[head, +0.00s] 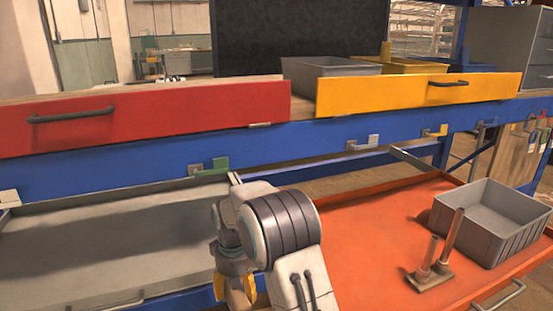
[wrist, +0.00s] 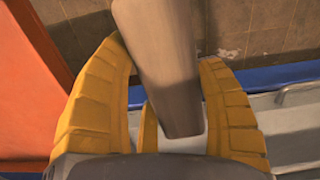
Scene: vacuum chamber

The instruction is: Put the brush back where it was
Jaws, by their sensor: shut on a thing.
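My gripper (head: 238,293) hangs at the bottom of the head view, with its yellow fingers partly cut off by the edge. In the wrist view my gripper (wrist: 165,60) is shut on a long, smooth grey-brown piece (wrist: 160,65), which looks like part of the brush. Its far end runs out of the top of that view, and no bristles show. The head view does not show the held piece clearly. A wooden stand with two upright pegs (head: 430,275) is on the orange drawer (head: 370,240), right of my arm.
A grey bin (head: 490,228) stands behind the stand in the open orange drawer. A grey open drawer (head: 110,250) is at left. Red (head: 150,117) and yellow (head: 415,93) drawer fronts and a blue beam (head: 290,140) lie above. Bare floor (wrist: 255,30) shows in the wrist view.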

